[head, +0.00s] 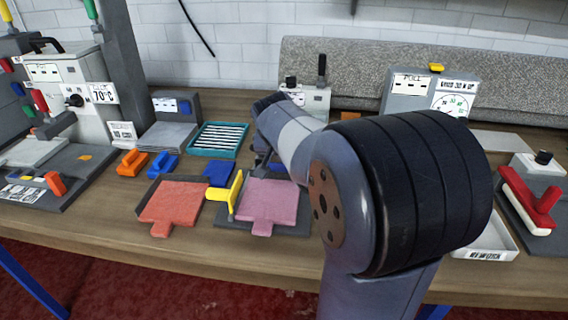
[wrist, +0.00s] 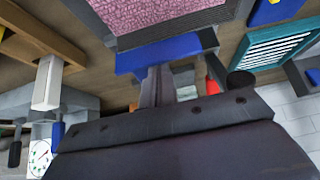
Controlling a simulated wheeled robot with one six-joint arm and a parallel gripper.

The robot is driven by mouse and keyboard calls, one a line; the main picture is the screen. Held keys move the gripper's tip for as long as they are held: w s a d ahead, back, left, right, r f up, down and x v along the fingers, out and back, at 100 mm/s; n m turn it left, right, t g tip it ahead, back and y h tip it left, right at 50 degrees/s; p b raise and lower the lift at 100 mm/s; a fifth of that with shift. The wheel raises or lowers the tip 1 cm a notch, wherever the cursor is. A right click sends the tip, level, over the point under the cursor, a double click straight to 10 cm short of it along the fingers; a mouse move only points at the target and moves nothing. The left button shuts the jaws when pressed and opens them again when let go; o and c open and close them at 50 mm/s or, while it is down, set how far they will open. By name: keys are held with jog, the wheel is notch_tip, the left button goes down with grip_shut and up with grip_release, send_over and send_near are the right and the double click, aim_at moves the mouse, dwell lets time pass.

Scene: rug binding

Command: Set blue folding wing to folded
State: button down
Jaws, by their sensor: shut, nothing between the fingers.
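A blue bar-like panel (wrist: 165,54) runs along the edge of the pink pad (head: 268,203) in the wrist view, and I take it as the blue folding wing. In the head view my arm hides most of that back edge. The pink pad also shows in the wrist view (wrist: 160,15). My gripper (wrist: 157,78) is shut and empty, its fingertips close to the blue panel; I cannot tell if they touch. In the head view it is mostly behind my arm. A yellow upright wing (head: 236,192) stands at the pad's left edge.
A flat blue piece (head: 219,172) lies behind the yellow wing. An orange-red pad (head: 173,205) is to the left. A teal slotted tray (head: 218,154) and orange and blue blocks are behind. A gauge box (head: 412,92) stands at the back right.

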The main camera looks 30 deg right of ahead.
aim_at(280, 195)
jog(key=shift+s+a+f+t+h+b, duration=0.5)
jog(key=shift+t+b, duration=0.4)
jog(key=shift+b, duration=2.35)
jog(key=shift+s+a+f+t+h+b, duration=0.3)
jog(key=shift+s+t+h+b, duration=0.5)
jog(key=shift+b, duration=2.5)
jog(key=shift+s+a+f+t+h+b, duration=0.4)
jog(key=shift+t+b, duration=0.6)
jog(key=shift+b, duration=2.25)
jog(key=b, duration=0.3)
jog(key=shift+s+a+f+b, duration=0.2)
jog(key=shift+s+f+b, duration=0.1)
jog(key=shift+f+b, duration=0.1)
jog(key=shift+s+a+f+b, duration=0.15)
jog(key=shift+s+f+b, duration=0.15)
jog(key=shift+b, duration=0.35)
jog(key=shift+s+a+f+b, duration=0.15)
jog(key=shift+f+b, duration=0.25)
jog(key=shift+b, duration=0.25)
